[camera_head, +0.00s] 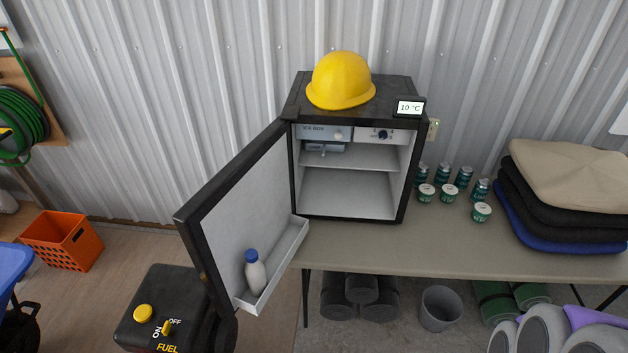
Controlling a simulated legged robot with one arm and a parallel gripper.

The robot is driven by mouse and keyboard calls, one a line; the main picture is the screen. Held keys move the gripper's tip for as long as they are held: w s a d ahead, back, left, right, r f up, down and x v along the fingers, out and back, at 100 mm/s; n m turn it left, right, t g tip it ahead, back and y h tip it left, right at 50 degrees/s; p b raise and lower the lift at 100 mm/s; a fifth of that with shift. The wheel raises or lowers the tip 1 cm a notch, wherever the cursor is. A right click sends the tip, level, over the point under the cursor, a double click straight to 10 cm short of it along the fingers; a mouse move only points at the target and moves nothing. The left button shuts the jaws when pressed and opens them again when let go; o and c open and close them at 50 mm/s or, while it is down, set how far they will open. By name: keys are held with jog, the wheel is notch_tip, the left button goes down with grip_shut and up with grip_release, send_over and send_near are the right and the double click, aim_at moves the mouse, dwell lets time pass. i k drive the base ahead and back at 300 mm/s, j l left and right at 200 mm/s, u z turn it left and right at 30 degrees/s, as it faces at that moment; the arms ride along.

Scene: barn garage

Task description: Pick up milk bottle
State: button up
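The milk bottle (255,272) is white with a blue cap. It stands upright in the white door shelf (282,262) of the small black fridge (347,194). The fridge door (239,205) is swung wide open toward the left front, so the bottle is exposed. The lower part of the bottle is hidden behind the shelf's front wall. My gripper is not in this view.
The fridge stands on a table (440,250) and holds a yellow hard hat (341,80) on top. Cans and tubs stand right of it, beside folded cloths (570,180). An orange crate (62,241) stands at left.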

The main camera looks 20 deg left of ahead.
aim_at(254, 270)
jog(key=u, duration=1.65)
jog(key=l+z, duration=0.2)
jog(key=z, duration=0.25)
jog(key=k, duration=0.05)
